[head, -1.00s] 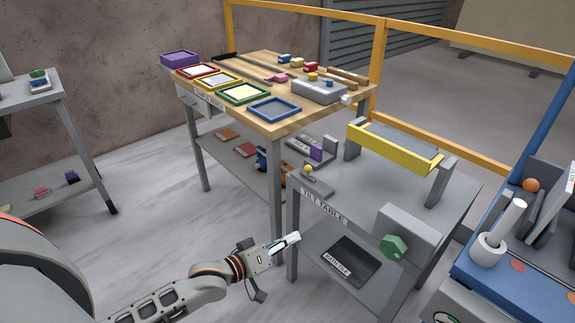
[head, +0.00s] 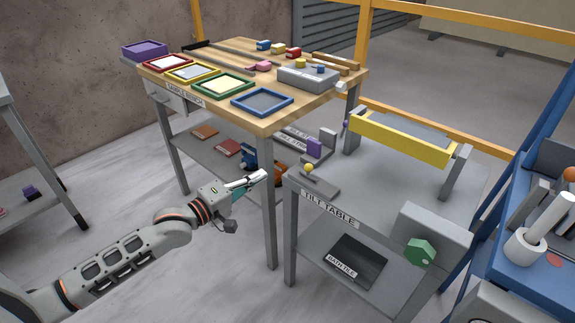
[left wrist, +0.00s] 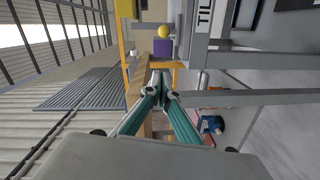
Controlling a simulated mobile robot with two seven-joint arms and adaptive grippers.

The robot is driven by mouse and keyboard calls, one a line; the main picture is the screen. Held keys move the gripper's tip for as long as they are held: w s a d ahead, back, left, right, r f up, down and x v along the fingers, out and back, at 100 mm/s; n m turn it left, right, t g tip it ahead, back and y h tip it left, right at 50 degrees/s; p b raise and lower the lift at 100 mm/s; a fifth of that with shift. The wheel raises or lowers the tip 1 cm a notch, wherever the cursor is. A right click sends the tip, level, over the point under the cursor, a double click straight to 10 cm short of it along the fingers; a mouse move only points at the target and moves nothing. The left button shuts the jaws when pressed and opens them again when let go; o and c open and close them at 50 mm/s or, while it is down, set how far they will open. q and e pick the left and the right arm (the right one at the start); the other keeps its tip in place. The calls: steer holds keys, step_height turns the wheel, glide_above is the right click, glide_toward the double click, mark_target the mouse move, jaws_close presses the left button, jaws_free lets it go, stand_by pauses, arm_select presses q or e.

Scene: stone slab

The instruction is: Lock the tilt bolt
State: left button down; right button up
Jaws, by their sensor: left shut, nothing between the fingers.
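The tilt table (head: 385,205) is grey, with a yellow-edged tray (head: 400,138) held between grey uprights. A yellow ball knob (head: 308,168) stands on a small plate at the table's left corner, with a purple block (head: 314,147) behind it. A green hexagonal knob (head: 420,251) sits on the front housing. I cannot tell for sure which part is the tilt bolt. My left gripper (head: 263,175) is shut and empty, left of the yellow knob and apart from it. In the left wrist view its fingertips (left wrist: 161,82) meet below the yellow knob (left wrist: 163,32) and purple block (left wrist: 163,48).
The wooden sample bench (head: 225,112) with coloured trays stands behind my left gripper, its front leg (head: 269,205) close by. A dark bath tile (head: 358,262) lies on the tilt table's lower shelf. A blue unit (head: 545,265) stands at right.

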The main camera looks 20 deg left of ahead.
mark_target(308, 171)
arm_select(q)
steer(key=shift+w+a+r, duration=0.15)
steer(key=shift+a, duration=0.05)
arm_select(e)
steer(key=shift+f, duration=0.1)
arm_select(q)
steer(key=w+d+f+b, duration=0.1)
steer(key=w+d+b, duration=0.2)
steer(key=w+d, duration=0.4)
steer(key=shift+x, duration=0.9)
arm_select(e)
steer(key=shift+w+a+f, duration=0.15)
steer(key=shift+a+f, duration=0.05)
steer(key=shift+a, duration=0.3)
arm_select(q)
steer(key=shift+s+f, duration=0.1)
arm_select(e)
steer(key=shift+w+r, duration=0.1)
steer(key=shift+r, duration=0.05)
